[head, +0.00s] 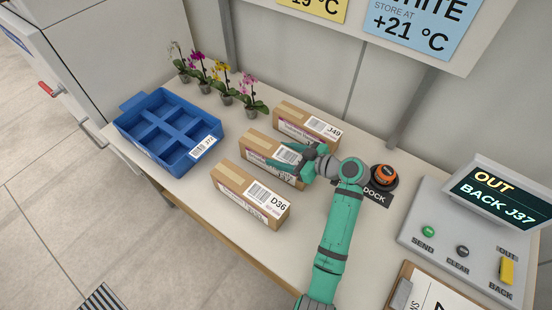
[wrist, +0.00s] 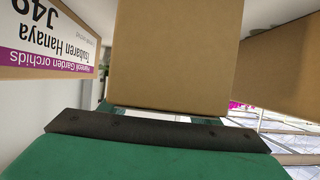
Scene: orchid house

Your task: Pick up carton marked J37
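The middle carton (head: 262,147) of three brown cartons stands on the table between carton J49 (head: 290,113) and carton D36 (head: 232,176). My gripper (head: 286,160) is at its right end, with the green fingers spread apart over its label, so its code is mostly hidden and I cannot read J37 on it. In the wrist view a plain brown carton face (wrist: 172,60) is straight ahead, close to the gripper's dark edge. J49's label (wrist: 45,35) shows upside down at the left. I cannot tell whether the fingers touch the carton.
A blue divided crate (head: 150,100) stands at the left, with several potted orchids (head: 225,90) behind. An orange-topped dock knob (head: 384,173) is right of my arm. A console (head: 440,235) at the right reads OUT, BACK J37. A clipboard (head: 402,293) lies in front.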

